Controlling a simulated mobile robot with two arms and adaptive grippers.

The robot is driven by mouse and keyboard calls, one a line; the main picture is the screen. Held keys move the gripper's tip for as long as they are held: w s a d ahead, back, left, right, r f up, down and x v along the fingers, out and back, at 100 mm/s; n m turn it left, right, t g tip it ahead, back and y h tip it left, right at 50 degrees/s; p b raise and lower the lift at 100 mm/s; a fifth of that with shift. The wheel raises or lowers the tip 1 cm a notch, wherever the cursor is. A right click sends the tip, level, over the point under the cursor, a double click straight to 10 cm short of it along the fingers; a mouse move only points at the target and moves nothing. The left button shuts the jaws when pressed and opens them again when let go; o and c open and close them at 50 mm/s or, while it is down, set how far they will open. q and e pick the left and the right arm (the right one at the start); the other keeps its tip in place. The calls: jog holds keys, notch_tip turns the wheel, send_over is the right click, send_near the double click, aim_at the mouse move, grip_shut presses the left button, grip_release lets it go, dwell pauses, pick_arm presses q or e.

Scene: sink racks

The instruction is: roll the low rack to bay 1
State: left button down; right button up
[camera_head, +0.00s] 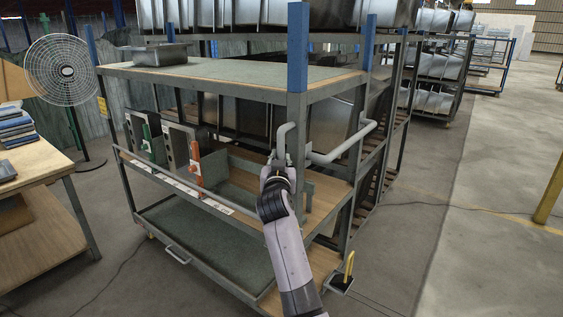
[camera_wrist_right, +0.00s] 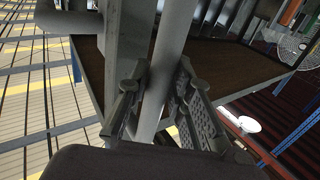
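The low rack, a grey steel frame (camera_head: 190,83) with blue corner posts, a green-matted top and lower shelves, fills the middle of the head view. A bent grey tube handle (camera_head: 345,147) is on its near right end. My right gripper (camera_head: 278,168) is at the handle's near vertical part. In the right wrist view, the fingers of my right gripper (camera_wrist_right: 163,82) converge on either side of the grey handle bar (camera_wrist_right: 167,58) and appear closed on it. The far contact side is hidden. My left gripper is not in view. No bay 1 marking is readable.
A metal sink (camera_head: 160,54) sits on the rack's top. A wooden table (camera_head: 35,160) with blue stacked items stands left, near a fan (camera_head: 66,71). Racks of sinks (camera_head: 436,60) stand behind. Open floor (camera_head: 480,250) lies right, with a cable and yellow post (camera_head: 550,190).

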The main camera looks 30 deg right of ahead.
jog(key=o, duration=0.4)
jog(key=shift+w+a, duration=0.15)
jog(key=shift+w, duration=0.05)
jog(key=shift+s, duration=0.1)
jog(key=shift+f, duration=0.1)
jog(key=v, duration=0.7)
jog(key=shift+s, duration=0.2)
